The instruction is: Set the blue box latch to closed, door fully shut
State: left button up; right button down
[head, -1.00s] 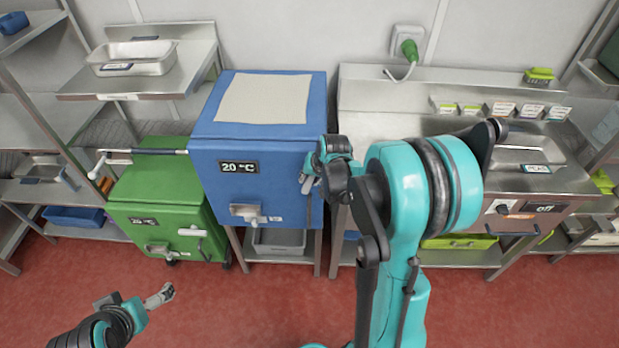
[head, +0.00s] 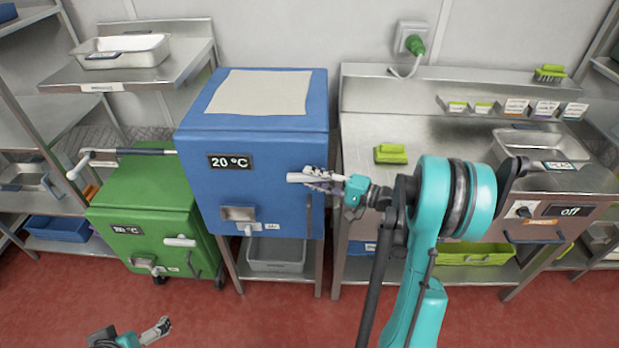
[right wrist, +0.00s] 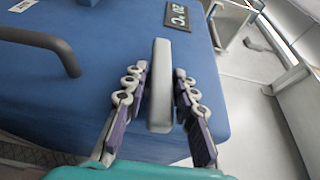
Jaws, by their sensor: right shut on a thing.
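The blue box (head: 250,185) stands left of centre in the head view, and its front door looks flush with the body. A pale latch lever (head: 298,177) lies level across the upper right of the front. It also shows as a grey-white bar in the right wrist view (right wrist: 160,90). My right gripper (head: 316,180) is shut on the latch lever, with a finger on each side of it. The dark door handle (head: 308,214) is below the lever. My left gripper (head: 160,328) is low at the left, apart from the box; its jaws are too small to judge.
A steel counter (head: 375,130) is on the right, bearing a green brush (head: 391,153). The red floor (head: 250,320) in front is clear.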

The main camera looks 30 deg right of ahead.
jog(key=shift+f, duration=0.1)
jog(key=c, duration=1.1)
grip_release()
jog(key=shift+c, duration=0.2)
jog(key=shift+v, duration=3.5)
jog(key=shift+f, duration=0.15)
